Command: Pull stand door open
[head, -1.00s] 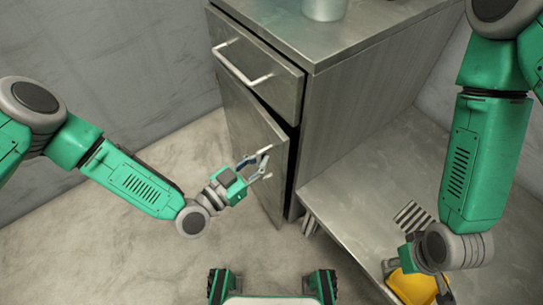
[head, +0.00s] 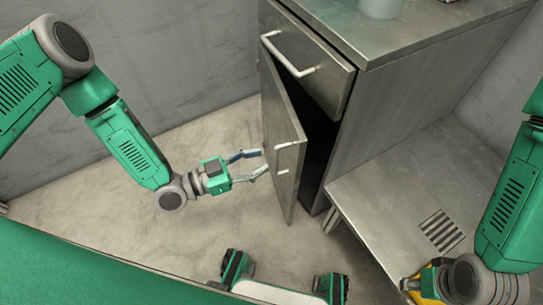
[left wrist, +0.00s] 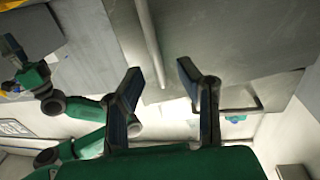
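The stand (head: 400,105) is a grey metal cabinet with a drawer on top and a door (head: 280,125) below. The door stands ajar, swung out to the left, with a dark gap behind it. Its pale handle (head: 290,144) is on the outer face, partly hidden near the fingertips. My left gripper (head: 262,162) is at the handle, fingers apart; I cannot tell whether they touch it. In the left wrist view the fingers (left wrist: 163,80) are spread with nothing clearly between them. My right gripper (head: 425,286) is low at the right, mostly hidden by its wrist, beside something yellow.
The drawer (head: 308,60) above has a bar handle and looks closed. A low metal bench (head: 385,190) with a slotted vent adjoins the stand on the right. A container (head: 380,8) stands on top. The floor (head: 200,225) left of the door is clear.

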